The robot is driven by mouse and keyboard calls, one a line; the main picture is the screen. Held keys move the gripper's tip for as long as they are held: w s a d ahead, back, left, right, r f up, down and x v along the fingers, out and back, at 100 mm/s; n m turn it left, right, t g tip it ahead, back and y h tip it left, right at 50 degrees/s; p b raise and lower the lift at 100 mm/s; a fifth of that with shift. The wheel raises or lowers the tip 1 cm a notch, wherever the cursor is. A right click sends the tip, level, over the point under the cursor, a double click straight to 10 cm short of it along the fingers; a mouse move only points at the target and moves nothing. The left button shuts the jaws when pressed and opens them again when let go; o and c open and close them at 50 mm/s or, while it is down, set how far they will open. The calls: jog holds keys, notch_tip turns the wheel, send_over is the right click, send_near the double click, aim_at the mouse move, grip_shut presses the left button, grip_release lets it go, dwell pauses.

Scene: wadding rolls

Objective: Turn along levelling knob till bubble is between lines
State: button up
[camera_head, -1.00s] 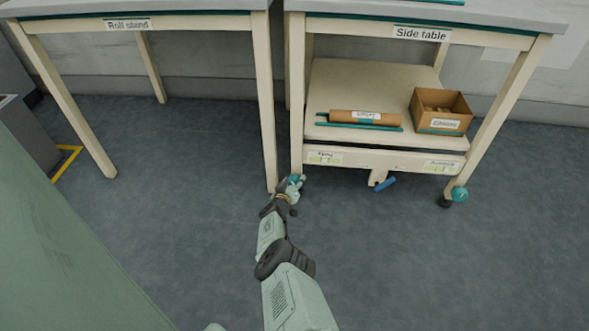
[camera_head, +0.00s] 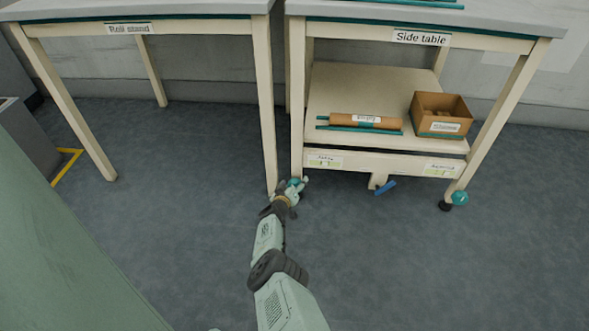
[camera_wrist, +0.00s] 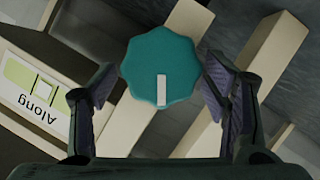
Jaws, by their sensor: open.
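The teal levelling knob (camera_wrist: 158,68) with a white pointer mark sits between the spread fingers in the wrist view; I cannot tell if either finger touches it. My gripper (camera_wrist: 160,100) is open around it. In the head view my gripper (camera_head: 293,187) is at the foot of the side table's left front leg, mostly covering the knob. The label reading "Along" (camera_wrist: 40,105) is upside down at the left of the wrist view.
The side table (camera_head: 375,163) has a lower shelf with a brown roll (camera_head: 365,121) and a cardboard box (camera_head: 441,115). The roll stand (camera_head: 262,110) is close on the left.

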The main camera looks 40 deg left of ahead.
aim_at(298, 163)
jog(key=shift+r, duration=0.95)
jog(key=shift+d+r, duration=0.1)
jog(key=shift+r, duration=3.7)
